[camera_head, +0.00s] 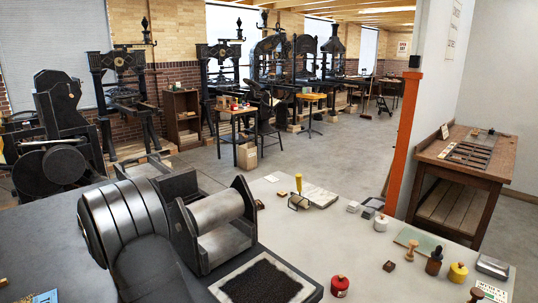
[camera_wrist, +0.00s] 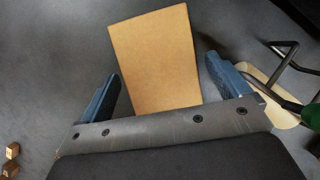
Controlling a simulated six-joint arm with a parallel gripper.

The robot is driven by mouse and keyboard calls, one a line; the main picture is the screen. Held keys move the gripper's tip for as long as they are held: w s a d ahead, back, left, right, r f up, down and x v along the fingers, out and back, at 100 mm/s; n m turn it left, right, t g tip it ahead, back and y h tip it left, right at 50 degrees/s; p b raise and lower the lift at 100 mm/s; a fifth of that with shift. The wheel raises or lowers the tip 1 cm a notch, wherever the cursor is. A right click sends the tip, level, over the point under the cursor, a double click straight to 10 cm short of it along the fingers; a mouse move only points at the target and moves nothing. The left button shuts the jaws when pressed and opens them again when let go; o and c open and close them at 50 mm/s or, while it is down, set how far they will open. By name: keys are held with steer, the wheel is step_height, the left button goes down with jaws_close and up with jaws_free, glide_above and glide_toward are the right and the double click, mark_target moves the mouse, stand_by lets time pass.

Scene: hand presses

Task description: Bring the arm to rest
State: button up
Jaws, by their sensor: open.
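My gripper (camera_wrist: 163,68) shows in the wrist view with its two blue fingers wide apart. A flat tan panel (camera_wrist: 158,55), like cardboard or board, shows between and beyond the fingers. I see no finger closed on it, and its distance from them is unclear. My gripper is not seen in the head view, so its place relative to the worktable (camera_head: 345,236) cannot be told.
A press with a roller (camera_head: 216,212) and a dark textured bed (camera_head: 262,283) stands on the worktable. A red-capped pot (camera_head: 340,287), yellow pot (camera_head: 457,273) and stamps lie right. Small wooden blocks (camera_wrist: 12,151) lie lower left.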

steer(key=shift+x, duration=1.1)
steer(key=shift+w+r, duration=0.1)
steer(key=shift+r, duration=2.1)
